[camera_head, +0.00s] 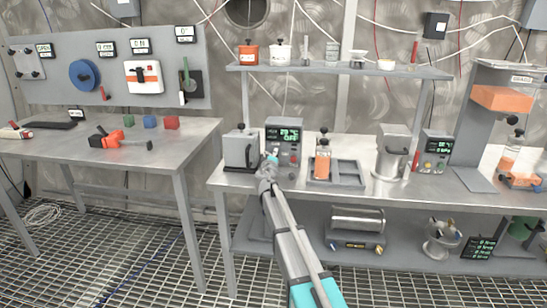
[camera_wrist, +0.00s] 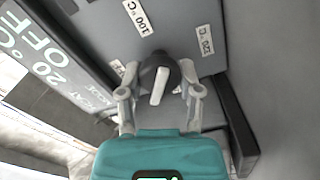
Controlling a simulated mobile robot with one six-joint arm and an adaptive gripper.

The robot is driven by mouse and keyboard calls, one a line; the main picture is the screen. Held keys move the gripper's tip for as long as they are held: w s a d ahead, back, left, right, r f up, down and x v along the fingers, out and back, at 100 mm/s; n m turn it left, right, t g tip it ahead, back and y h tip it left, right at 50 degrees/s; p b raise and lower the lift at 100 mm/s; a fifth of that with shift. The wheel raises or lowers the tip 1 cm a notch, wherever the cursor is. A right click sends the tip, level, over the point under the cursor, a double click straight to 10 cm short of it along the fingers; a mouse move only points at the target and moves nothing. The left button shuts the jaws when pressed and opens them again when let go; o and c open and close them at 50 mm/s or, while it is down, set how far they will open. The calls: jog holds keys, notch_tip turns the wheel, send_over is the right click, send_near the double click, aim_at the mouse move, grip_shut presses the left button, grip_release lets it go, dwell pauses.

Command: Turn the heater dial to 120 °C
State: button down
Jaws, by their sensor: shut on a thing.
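The heater (camera_head: 283,133) is a dark grey box on the right-hand bench, with a lit display reading 20 °C and OFF. In the wrist view, its front panel (camera_wrist: 175,30) carries a white label reading 100 °C and another (camera_wrist: 205,40) that seems to read 120 °C; a third is partly hidden. The dark heater dial (camera_wrist: 160,72) has a white pointer bar, lying nearly along the gripper's axis; I cannot tell which label it marks. My gripper (camera_wrist: 159,90) is shut on the dial, one finger on each side. In the head view, my gripper (camera_head: 271,162) covers the heater's lower left front.
A grey metal container (camera_head: 240,149) stands close left of the heater. A shelf (camera_head: 335,70) with pots runs above. The left table (camera_head: 60,146) holds tools and coloured cubes.

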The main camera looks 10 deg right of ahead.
jog(key=shift+w, duration=0.15)
jog(key=shift+c, duration=1.3)
grip_release()
jog(key=shift+s, duration=0.25)
jog(key=v, duration=1.1)
jog(key=shift+s+a, duration=0.15)
jog(key=shift+s, duration=0.15)
